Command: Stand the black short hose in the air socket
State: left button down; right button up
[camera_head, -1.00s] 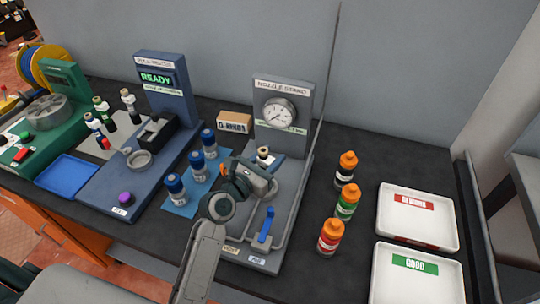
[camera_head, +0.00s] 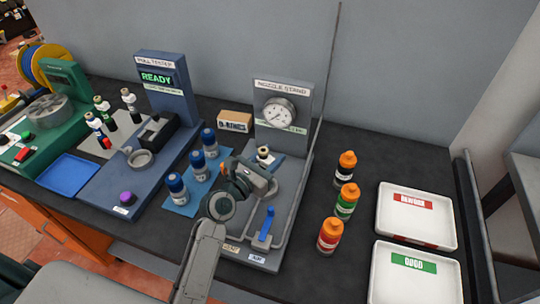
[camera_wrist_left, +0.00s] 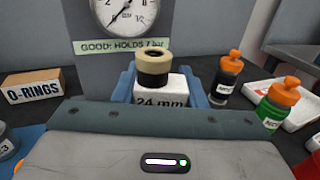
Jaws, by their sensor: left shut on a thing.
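My left gripper (camera_head: 270,188) is over the nozzle stand (camera_head: 284,95), between the gauge panel and the blue lever (camera_head: 266,225). It is shut, but its own body hides its fingertips and what they hold. I cannot make out the black short hose in either view. An AIR label (camera_head: 257,257) is on the stand's front edge, right of a second label; I cannot tell the air socket itself. In the left wrist view, a black piece with a tan top (camera_wrist_left: 153,68) sits on a white block marked 24 mm (camera_wrist_left: 160,98), between blue side pieces. My right gripper is not in view.
Three orange-capped bottles (camera_head: 345,200) stand right of the stand, before two white trays (camera_head: 383,222). Blue-capped bottles (camera_head: 176,187) stand left on a blue mat. An O-rings box (camera_head: 234,121) is behind. Dark bench between the stand and the orange-capped bottles is clear.

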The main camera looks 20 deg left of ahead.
pick_arm(q)
jog(key=shift+f+b, duration=0.35)
jog(key=shift+f, duration=0.2)
jog(key=c, duration=1.2)
grip_release()
jog(key=shift+o, duration=0.2)
jog(key=shift+s, duration=0.1)
jog(key=p+v, duration=0.1)
jog(key=v, duration=1)
jog(key=shift+f, duration=0.15)
